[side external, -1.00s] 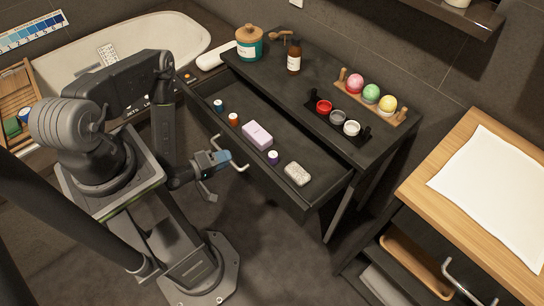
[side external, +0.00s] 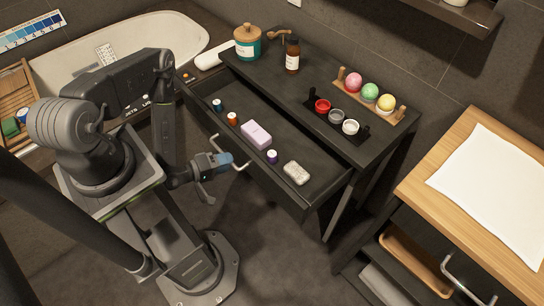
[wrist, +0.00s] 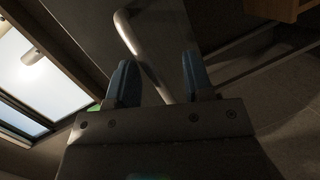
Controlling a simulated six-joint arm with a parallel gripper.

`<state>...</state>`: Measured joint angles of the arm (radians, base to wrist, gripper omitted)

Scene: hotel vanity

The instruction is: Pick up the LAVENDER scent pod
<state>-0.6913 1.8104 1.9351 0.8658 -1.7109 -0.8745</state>
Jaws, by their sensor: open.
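A small dark purple pod with a pale top (side external: 271,156) stands in the open drawer (side external: 326,178), between a lilac bar (side external: 256,134) and a speckled pale block (side external: 296,173); its label is too small to read. My gripper (side external: 227,163) is open and outside the drawer front, at the drawer handle (side external: 241,165). In the wrist view, the handle (wrist: 143,52) passes between the blue fingertips of my gripper (wrist: 160,80). No pod shows there.
The black vanity top (side external: 320,85) holds a teal jar (side external: 248,43), an amber bottle (side external: 292,55), a rack of coloured balls (side external: 370,92) and several small cups on a black holder (side external: 336,117). A wooden-topped cabinet (side external: 433,180) stands at right. The drawer floor has bare patches.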

